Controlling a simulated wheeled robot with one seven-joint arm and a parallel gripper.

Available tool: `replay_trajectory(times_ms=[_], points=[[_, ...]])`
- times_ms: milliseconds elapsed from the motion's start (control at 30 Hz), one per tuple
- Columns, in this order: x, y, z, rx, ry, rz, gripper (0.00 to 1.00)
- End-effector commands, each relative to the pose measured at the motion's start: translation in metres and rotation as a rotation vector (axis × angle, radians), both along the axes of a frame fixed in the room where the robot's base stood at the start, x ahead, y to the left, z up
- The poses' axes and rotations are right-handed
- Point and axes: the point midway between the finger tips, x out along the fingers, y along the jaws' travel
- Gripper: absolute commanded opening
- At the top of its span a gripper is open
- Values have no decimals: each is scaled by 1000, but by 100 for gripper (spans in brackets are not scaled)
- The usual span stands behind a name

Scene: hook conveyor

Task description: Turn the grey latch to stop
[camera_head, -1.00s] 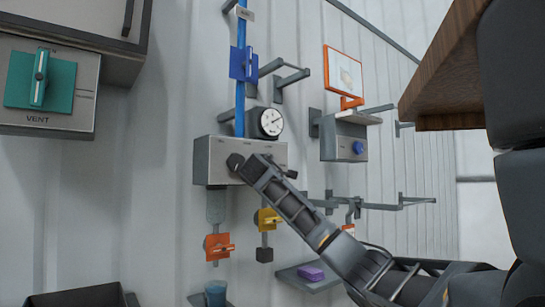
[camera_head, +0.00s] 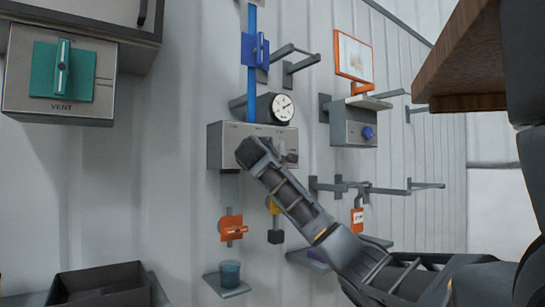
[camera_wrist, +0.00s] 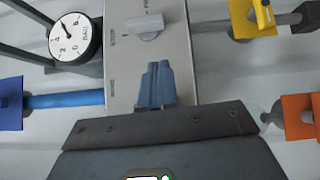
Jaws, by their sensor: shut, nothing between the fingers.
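The grey latch (camera_head: 290,151) is a small handle on the right part of the front of a grey box (camera_head: 214,147) on the wall. My gripper (camera_head: 258,152) is in front of the box, left of the latch in the head view. In the wrist view its blue-grey fingers (camera_wrist: 156,66) are together and empty, below the latch and apart from it. The fingertips are hidden behind my wrist in the head view.
A gauge (camera_head: 284,107) and a blue pipe (camera_head: 252,80) with a blue valve (camera_head: 255,50) are above the box. Orange (camera_head: 231,229) and yellow (camera_head: 274,206) valves hang below. Wall brackets (camera_head: 380,188) stick out to the right, and a wooden board (camera_head: 465,60) is close at upper right.

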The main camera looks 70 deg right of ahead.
Motion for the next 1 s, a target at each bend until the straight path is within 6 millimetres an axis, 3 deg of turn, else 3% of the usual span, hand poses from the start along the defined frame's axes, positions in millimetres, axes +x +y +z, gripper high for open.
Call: replay_trajectory(times_ms=[100, 333, 1000], points=[[-2, 25, -2, -1, -2, 6, 0], [-8, 53, 0, -1, -1, 4, 0], [-10, 58, 0, -1, 0, 3, 0]])
